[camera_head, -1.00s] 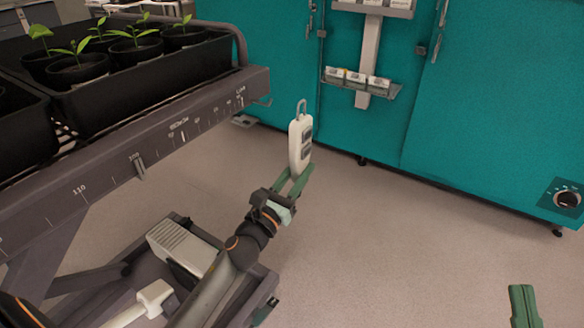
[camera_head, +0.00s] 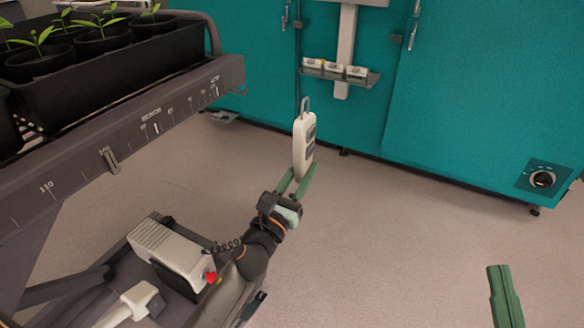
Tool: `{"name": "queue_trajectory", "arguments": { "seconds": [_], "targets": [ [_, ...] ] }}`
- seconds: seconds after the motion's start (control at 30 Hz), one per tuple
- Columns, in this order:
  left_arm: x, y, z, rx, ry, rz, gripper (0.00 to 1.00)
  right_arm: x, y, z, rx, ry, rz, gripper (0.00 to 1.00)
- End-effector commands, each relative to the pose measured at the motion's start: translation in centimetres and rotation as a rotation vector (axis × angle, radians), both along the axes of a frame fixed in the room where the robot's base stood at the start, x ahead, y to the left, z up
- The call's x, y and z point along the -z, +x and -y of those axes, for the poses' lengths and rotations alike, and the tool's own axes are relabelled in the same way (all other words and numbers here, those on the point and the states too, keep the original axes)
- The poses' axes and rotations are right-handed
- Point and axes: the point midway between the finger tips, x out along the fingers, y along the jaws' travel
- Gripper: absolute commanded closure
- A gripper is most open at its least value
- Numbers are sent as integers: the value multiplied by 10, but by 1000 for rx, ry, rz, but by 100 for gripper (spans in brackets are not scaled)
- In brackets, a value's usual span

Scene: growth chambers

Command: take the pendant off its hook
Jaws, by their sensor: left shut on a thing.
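The pendant (camera_head: 303,143), a white handheld box with dark panels on its side and a wire loop on top, stands upright in the head view. My left gripper (camera_head: 299,179) is shut on its lower end with green fingers.
The cart's ruled rail (camera_head: 130,148) and a black tray (camera_head: 120,75) of potted seedlings fill the upper left. Teal chamber doors (camera_head: 480,100) stand behind, with a small shelf (camera_head: 340,76) of white boxes. Open floor (camera_head: 400,220) lies to the right.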

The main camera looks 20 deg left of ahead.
Motion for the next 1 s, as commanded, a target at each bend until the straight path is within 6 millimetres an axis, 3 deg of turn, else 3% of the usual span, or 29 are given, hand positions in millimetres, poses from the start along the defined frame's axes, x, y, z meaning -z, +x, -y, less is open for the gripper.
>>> {"name": "queue_trajectory", "arguments": {
  "seconds": [0.6,1.0],
  "targets": [
    [21,-5,67,1,-2,3,100,35,0,0,0,0,0,100],
    [18,-6,72,3,-5,3,100,34,0,0,0,0,0,100]
  ]
}}
